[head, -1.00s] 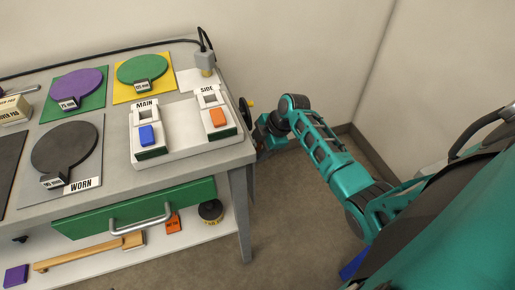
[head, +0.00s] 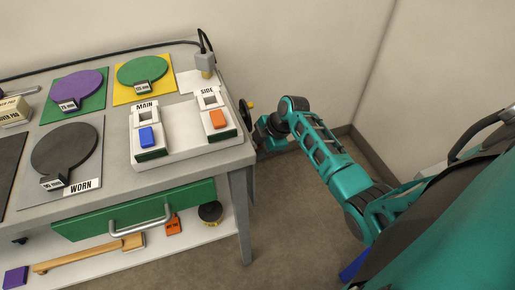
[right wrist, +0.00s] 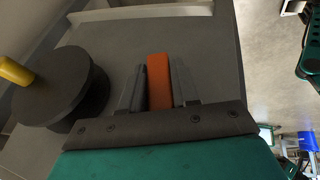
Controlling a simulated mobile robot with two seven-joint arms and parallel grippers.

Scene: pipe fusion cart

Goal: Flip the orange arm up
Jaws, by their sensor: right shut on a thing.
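The orange arm (right wrist: 159,80) is a narrow orange bar against the grey end face of the cart in the right wrist view. My right gripper (right wrist: 156,88) has a dark finger on each side of it and is shut on it. In the head view my right arm reaches to the cart's right end, where the gripper's fingers and the orange arm are hidden. My left gripper is not in view.
A black handwheel (right wrist: 65,90) with a yellow knob (right wrist: 15,70) is beside my right gripper. The cart top (head: 110,115) holds a white MAIN and SIDE unit (head: 185,160) with blue and orange blocks.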

